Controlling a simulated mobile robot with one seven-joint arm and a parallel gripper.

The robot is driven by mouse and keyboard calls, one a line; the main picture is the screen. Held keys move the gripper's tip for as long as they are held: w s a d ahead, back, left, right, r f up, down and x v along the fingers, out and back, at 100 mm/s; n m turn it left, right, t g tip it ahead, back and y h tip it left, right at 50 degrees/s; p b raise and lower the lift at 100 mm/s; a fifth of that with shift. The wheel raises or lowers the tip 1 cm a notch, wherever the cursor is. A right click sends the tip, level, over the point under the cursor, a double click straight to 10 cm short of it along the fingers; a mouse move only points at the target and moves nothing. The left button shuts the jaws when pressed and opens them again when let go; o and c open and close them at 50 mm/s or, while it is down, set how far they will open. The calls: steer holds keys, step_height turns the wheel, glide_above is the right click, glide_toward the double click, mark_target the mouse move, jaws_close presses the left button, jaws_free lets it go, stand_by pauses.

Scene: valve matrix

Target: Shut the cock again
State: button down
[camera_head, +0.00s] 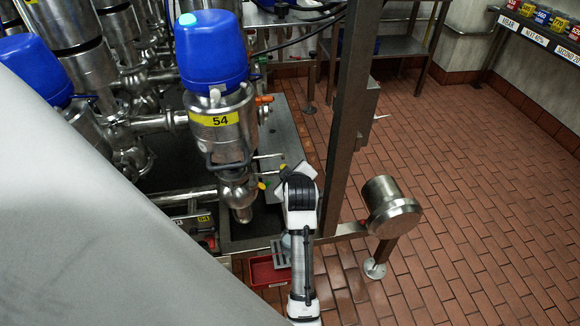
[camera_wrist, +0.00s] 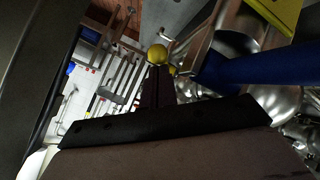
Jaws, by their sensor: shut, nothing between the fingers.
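A small yellow knob (camera_head: 262,185) shows beside the lower pipework of the steel valve marked 54 (camera_head: 232,140); I take it to be the end of the cock's handle. In the wrist view a round yellow knob (camera_wrist: 157,54) lies just beyond my fingertips (camera_wrist: 159,70). The fingers are together with nothing between them. Whether they touch the knob, I cannot tell. In the head view my gripper (camera_head: 282,178) is right of the knob, partly hidden by my wrist. The cock's body and its handle angle are not clear.
A steel post (camera_head: 345,130) stands close right of my wrist. A steel cylinder (camera_head: 388,205) sits on a bracket further right. A red tray (camera_head: 268,270) lies low beneath my arm. Blue-capped valves crowd the left. The tiled floor (camera_head: 480,220) at right is mostly clear.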

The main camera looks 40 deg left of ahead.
steer(key=shift+s+f, duration=0.1)
stand_by(0.3)
steer(key=shift+s+a, duration=0.4)
steer(key=shift+s, duration=0.15)
steer(key=shift+p, duration=0.35)
